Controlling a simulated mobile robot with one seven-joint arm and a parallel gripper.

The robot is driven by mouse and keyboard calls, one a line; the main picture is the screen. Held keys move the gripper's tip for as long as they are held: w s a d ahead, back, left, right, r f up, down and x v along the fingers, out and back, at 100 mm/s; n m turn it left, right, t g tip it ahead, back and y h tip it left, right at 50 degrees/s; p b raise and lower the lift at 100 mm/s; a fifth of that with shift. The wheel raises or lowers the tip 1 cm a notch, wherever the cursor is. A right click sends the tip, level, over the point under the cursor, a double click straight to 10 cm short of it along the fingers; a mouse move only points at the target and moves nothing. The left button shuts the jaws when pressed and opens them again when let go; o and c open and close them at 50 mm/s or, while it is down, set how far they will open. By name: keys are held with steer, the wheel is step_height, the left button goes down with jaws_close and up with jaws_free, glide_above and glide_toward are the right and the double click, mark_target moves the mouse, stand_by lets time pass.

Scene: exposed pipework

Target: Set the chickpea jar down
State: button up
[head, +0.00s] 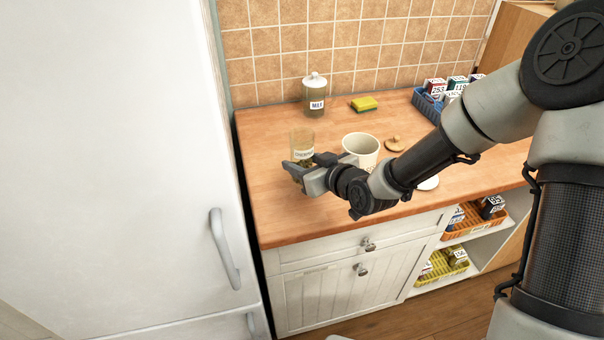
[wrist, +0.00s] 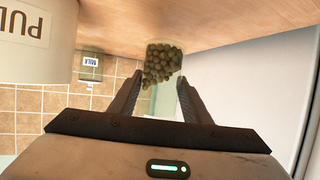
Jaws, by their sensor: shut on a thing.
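The chickpea jar (head: 302,142) is a clear glass jar with a white label, upright at the left part of the wooden counter. My gripper (head: 304,174) is shut on its lower part, reaching in from the right. In the wrist view, which appears upside down, the jar (wrist: 164,62) stands between the two fingers (wrist: 158,95), with chickpeas gathered at the end nearest the counter (wrist: 215,20). The fingers hide part of the jar. I cannot tell whether its base touches the counter.
A large cream canister (head: 360,148) stands close right of the jar. A milk jar (head: 314,97) and a yellow-green sponge (head: 364,103) are at the back. A wooden lid (head: 395,143) lies right of the canister. A white fridge (head: 110,170) borders the counter's left. Counter left of the jar is clear.

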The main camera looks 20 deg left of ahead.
steer(key=shift+f, duration=1.55)
steer(key=shift+f, duration=0.1)
steer(key=shift+f+b, duration=0.15)
steer(key=shift+b, duration=0.2)
steer(key=o, duration=1.4)
steer(key=shift+r+p, duration=0.3)
steer(key=shift+p, duration=0.05)
steer(key=shift+s+d, duration=0.2)
steer(key=shift+d, duration=0.15)
steer(key=v, duration=1.1)
steer(key=shift+s+p, duration=0.15)
steer(key=shift+p, duration=0.2)
